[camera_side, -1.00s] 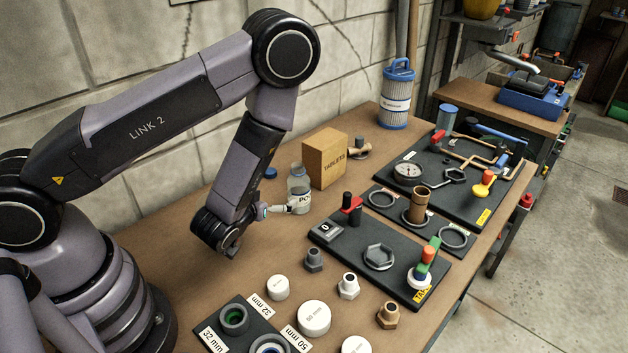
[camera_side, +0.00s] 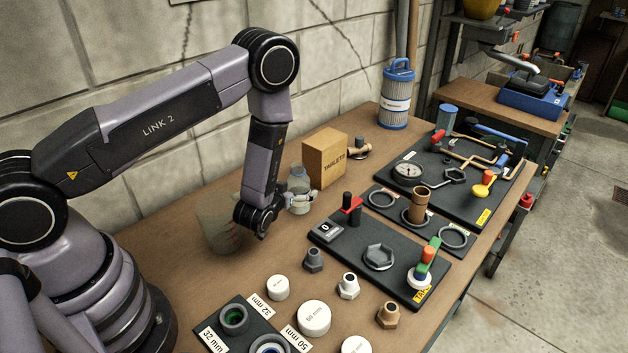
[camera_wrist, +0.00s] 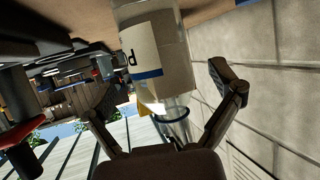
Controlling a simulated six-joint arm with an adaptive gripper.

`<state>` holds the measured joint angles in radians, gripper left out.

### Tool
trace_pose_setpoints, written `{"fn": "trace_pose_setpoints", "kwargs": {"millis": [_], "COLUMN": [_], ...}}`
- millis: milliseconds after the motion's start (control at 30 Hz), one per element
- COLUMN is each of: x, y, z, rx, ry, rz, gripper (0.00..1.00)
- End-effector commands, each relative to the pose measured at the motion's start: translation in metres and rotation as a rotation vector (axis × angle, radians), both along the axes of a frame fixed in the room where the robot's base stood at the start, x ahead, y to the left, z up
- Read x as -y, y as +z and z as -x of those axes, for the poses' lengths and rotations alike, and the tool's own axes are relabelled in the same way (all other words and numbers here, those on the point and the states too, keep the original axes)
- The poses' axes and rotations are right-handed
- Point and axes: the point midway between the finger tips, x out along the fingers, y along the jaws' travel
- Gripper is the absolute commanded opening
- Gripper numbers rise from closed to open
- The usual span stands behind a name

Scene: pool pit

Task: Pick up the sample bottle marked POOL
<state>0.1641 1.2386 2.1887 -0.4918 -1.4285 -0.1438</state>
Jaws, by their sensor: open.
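The clear sample bottle (camera_side: 299,183) stands upright on the bench, left of the tablets box. In the wrist view the bottle (camera_wrist: 158,55) fills the upper middle, with a pale label, a blue band and one dark letter showing. The fingers of my gripper (camera_wrist: 168,86) are spread wide, one on each side of the bottle. Clear gaps show between fingertips and bottle, so nothing is held.
The brown tablets box (camera_side: 325,158) stands close right of the bottle. A translucent jug (camera_side: 214,222) is left of my wrist. A black board (camera_side: 345,243) with a red-handled valve lies to the right. Grey fittings (camera_side: 313,260) and white caps (camera_side: 314,317) are in front.

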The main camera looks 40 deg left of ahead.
Motion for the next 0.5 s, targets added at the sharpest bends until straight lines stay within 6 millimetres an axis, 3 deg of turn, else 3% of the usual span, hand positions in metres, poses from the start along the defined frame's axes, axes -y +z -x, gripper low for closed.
{"fn": "trace_pose_setpoints", "kwargs": {"millis": [133,367,500], "x": [-0.0063,-0.0067,-0.0067], "y": [-0.0068,-0.0078,-0.0077], "z": [-0.0139,-0.0161,-0.016], "rx": [0.0,-0.002,-0.001], "ry": [0.002,0.001,0.001], "rz": [0.0,0.0,0.0], "gripper": [0.91,0.91,0.77]}}
